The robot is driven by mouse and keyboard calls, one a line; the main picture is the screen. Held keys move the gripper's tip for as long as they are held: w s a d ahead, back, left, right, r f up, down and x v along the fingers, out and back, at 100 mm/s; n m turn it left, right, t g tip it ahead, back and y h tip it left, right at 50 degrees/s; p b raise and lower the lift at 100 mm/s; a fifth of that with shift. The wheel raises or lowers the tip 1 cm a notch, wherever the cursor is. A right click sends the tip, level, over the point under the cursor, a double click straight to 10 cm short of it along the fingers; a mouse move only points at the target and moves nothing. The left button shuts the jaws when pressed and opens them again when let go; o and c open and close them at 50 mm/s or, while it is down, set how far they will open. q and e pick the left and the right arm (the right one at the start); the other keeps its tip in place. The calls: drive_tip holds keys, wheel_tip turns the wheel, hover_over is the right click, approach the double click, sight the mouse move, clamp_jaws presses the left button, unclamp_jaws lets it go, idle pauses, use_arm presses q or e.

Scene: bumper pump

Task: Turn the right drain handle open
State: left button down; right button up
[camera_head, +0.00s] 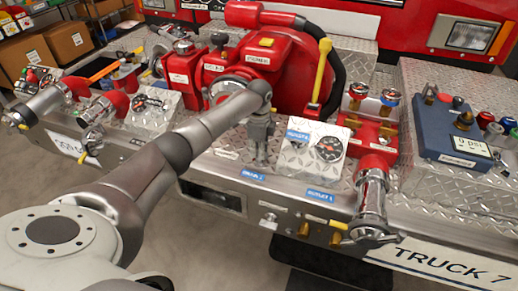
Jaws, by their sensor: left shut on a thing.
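A chrome outlet with a red elbow (372,195) hangs at the right front of the bumper. Two small yellow handles sit left of its lower end, the upper yellow handle (338,225) and the lower yellow handle (336,239); I cannot tell for sure which is the right drain handle. My left gripper (262,156) points down above the bumper deck, left of the gauge panel and well away from these handles. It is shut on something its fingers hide. My right gripper is not in view.
A gauge panel (313,148) stands just right of my left gripper. The red pump (275,65) with its upright yellow lever (320,70) rises behind it. A blue gauge box (455,130) is at the right. The bumper front (268,219) has a metal knob.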

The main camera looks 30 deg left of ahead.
use_arm(q)
drive_tip(key=n+p, duration=0.2)
drive_tip(key=p, duration=0.1)
drive_tip(key=shift+r+n, duration=0.25)
drive_tip(key=shift+n, duration=0.15)
drive_tip(key=n+p, duration=0.3)
drive_tip(key=n, duration=0.1)
drive_tip(key=shift+f+n, duration=0.1)
drive_tip(key=shift+n, duration=0.2)
drive_tip(key=n+p, duration=0.2)
drive_tip(key=n, duration=0.2)
drive_tip(key=n+p, duration=0.2)
drive_tip(key=n, duration=0.3)
drive_tip(key=shift+f+n, duration=0.1)
drive_tip(key=shift+n, duration=0.3)
drive_tip(key=c, duration=1.5)
unclamp_jaws()
